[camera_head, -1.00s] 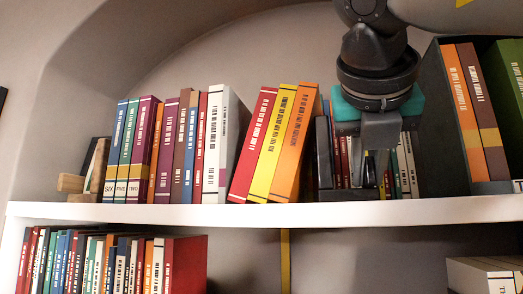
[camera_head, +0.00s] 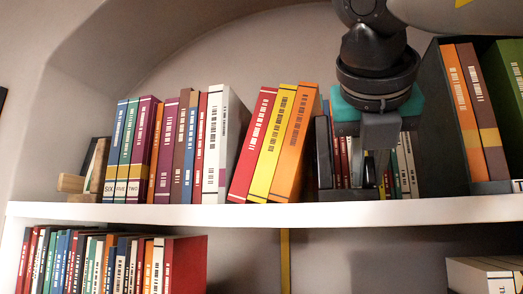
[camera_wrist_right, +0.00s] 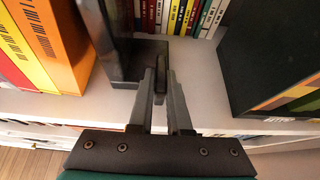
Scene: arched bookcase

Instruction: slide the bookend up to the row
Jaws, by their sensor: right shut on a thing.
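The black bookend (camera_head: 324,153) stands upright on the white shelf, just right of the leaning orange book (camera_head: 295,145) that ends the row. Its low base (camera_head: 348,195) reaches right under my right gripper (camera_head: 374,178). In the right wrist view the bookend (camera_wrist_right: 112,40) has its tall plate to the left of my right gripper (camera_wrist_right: 160,84), whose fingers are closed on a small dark upright part of it. The fingers partly hide that part. The red, yellow and orange books lean to the right. My left gripper is in neither view.
A dark box or divider (camera_head: 440,130) with books stands to the right on the same shelf. Small books (camera_head: 405,165) stand behind my right gripper. A wooden bookend (camera_head: 72,184) closes the row's left end. The shelf's front edge (camera_head: 250,217) runs below.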

